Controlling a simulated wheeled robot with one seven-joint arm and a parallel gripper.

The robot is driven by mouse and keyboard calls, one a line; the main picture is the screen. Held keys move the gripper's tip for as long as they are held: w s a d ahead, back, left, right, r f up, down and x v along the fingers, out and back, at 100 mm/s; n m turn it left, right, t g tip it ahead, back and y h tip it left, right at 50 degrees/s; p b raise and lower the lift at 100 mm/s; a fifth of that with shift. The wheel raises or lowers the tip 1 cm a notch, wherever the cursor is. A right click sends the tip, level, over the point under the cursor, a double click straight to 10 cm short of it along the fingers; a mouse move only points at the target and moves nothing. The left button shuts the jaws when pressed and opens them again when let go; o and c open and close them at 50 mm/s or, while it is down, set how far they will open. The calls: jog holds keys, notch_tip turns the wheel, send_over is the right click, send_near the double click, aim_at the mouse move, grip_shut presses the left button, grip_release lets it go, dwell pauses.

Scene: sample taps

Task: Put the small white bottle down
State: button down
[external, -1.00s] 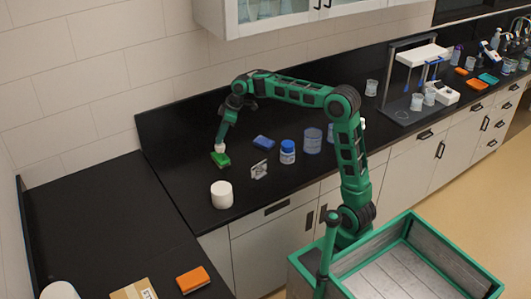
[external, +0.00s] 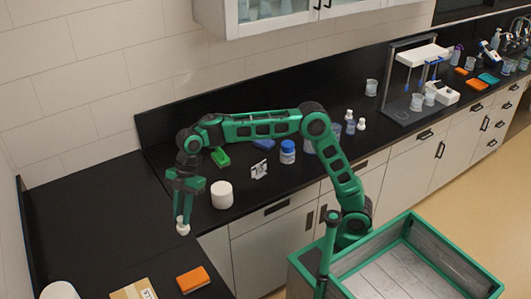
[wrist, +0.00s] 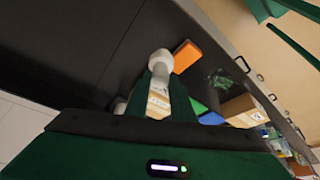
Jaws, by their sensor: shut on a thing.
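The small white bottle (external: 182,227) is at the tips of my gripper (external: 184,212), which points down with its fingers closed on it. It hangs over the black counter near the inner corner, left of and nearer than the white round container (external: 222,194). I cannot tell whether its base touches the counter. In the wrist view the white bottle (wrist: 160,62) shows at the fingertips of my gripper (wrist: 160,80), tilted in the picture. The fingers hide part of it.
An orange block (external: 193,280) and a cardboard box (external: 134,290) lie nearer on the left counter. The left counter's middle (external: 100,220) is clear.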

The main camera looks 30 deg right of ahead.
jog(key=s+a+n+g, duration=0.1)
jog(key=s+a+n, duration=0.25)
jog(key=s, duration=0.75)
jog(key=shift+m+h, duration=0.25)
jog(key=shift+h, duration=0.05)
notch_tip(320, 180, down, 5)
jog(key=shift+r, duration=0.1)
jog(key=shift+w, duration=0.1)
jog(key=shift+w+d+f, duration=0.25)
jog(key=shift+w+f, duration=1.6)
jog(key=shift+w, duration=0.05)
jog(key=shift+w+d+f, duration=0.3)
jog(key=shift+w+f, duration=1.55)
jog(key=shift+w+d+f, duration=0.25)
jog(key=shift+w+f, duration=1.6)
jog(key=shift+w, duration=0.05)
jog(key=shift+f, duration=0.1)
jog(key=c, duration=1.5)
grip_release()
